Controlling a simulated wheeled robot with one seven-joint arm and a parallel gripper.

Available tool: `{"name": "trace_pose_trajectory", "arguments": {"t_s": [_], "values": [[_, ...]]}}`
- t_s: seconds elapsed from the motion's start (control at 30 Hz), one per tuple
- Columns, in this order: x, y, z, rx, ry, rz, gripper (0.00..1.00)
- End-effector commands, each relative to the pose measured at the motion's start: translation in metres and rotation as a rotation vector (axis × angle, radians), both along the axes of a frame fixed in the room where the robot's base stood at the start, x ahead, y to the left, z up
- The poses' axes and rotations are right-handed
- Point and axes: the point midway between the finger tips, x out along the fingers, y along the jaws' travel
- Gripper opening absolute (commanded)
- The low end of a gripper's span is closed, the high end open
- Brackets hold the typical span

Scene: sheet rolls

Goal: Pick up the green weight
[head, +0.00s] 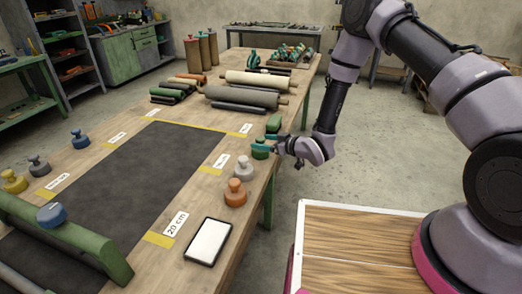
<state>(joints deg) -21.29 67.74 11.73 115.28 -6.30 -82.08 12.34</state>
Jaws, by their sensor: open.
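The green weight (260,152) stands on the right side of the wooden table, behind the white-grey weight. It is a short round block, partly hidden by my gripper. My gripper (268,145) is open and reaches in from the right, with its teal fingers at the green weight's upper part. I cannot tell whether the fingers touch it.
A grey-white weight (243,170) and an orange weight (235,194) stand just in front. A green block (273,123) lies close behind. A dark mat (135,170), rolls (240,97) and a tablet (209,241) share the wooden table (150,278).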

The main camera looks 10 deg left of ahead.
Motion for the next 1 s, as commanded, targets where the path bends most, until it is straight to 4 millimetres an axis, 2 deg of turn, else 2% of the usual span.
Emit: {"name": "trace_pose_trajectory", "arguments": {"t_s": [0.3,0.6,0.63,0.67,0.7,0.83,1.0], "values": [[0.023,0.036,-0.010,0.000,-0.002,0.003,0.81],[0.026,0.041,-0.012,0.000,0.000,0.001,0.81],[0.026,0.041,-0.012,0.000,0.000,0.001,0.77],[0.026,0.041,-0.012,0.000,0.000,0.001,0.66],[0.026,0.041,-0.012,0.000,0.000,0.001,0.50],[0.026,0.040,-0.012,0.000,0.000,0.001,0.01],[0.026,0.040,-0.012,0.000,0.000,0.001,0.00]]}}
